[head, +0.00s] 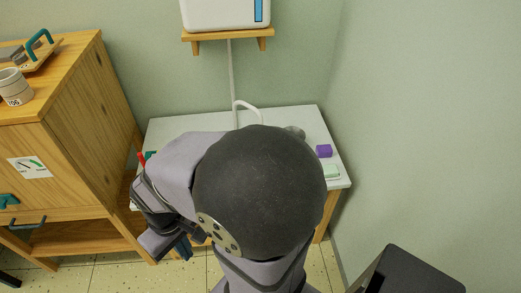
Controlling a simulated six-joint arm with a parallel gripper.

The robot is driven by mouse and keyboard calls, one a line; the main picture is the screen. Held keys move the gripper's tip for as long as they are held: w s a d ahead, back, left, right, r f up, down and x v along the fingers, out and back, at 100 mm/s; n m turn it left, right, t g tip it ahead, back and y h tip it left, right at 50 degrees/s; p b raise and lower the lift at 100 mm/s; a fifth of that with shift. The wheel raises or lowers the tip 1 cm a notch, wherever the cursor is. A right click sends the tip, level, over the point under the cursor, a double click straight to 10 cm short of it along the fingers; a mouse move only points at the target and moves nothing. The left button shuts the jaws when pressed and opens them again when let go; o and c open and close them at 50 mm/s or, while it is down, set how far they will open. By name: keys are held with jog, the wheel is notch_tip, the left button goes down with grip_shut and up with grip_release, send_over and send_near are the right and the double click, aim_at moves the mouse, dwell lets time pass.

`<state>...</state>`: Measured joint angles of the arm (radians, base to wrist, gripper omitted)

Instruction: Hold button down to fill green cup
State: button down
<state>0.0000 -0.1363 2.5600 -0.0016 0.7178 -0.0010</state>
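A white tank (222,12) with a blue level strip stands on the wall shelf. A thin white pipe (231,75) runs down from it to a curved white spout (246,106) at the back of the white table (180,124). My arm covers the middle of the table and the area below the spout. I cannot make out the button or a green cup; a small teal item (150,155) shows only partly at the table's left. My gripper (158,243) seems to point down at the table's front left; its fingers are not clear.
A purple block (324,151), a pale green block (331,171) and a grey rounded item (295,131) are on the table's right. A red item (142,159) is at its left edge. A wooden cabinet (75,95) stands left, with a white mug (15,87) on top. Walls close the back and right.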

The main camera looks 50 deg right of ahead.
jog(key=shift+f, duration=0.25)
jog(key=shift+r, duration=0.1)
dwell(0.5)
notch_tip(320, 180, up, 5)
jog(key=p, duration=0.4)
jog(key=shift+p, duration=0.4)
notch_tip(320, 180, up, 15)
jog(key=p, duration=1.5)
